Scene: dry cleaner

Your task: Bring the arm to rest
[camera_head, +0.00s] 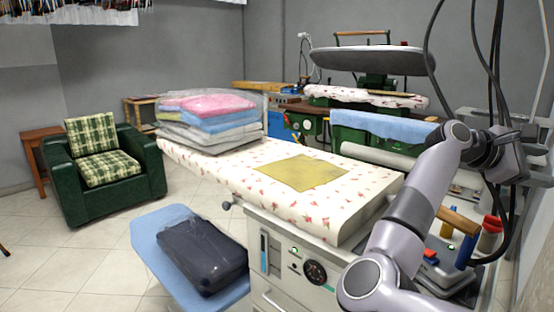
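My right arm rises from the lower right and bends at a raised elbow. Its dark wrist end, with what looks like my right gripper (507,163), is at the right side above the press equipment. The fingers cannot be made out against the dark cables, and I see nothing clearly held. My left arm and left gripper are out of view.
A floral padded ironing table (220,170) bears a yellow cloth (301,172) and a stack of bagged garments (210,122). A dark bagged garment (202,254) lies on a blue board (150,238). Hanging cables (497,60) crowd the right. Floor around the green armchair (103,172) is clear.

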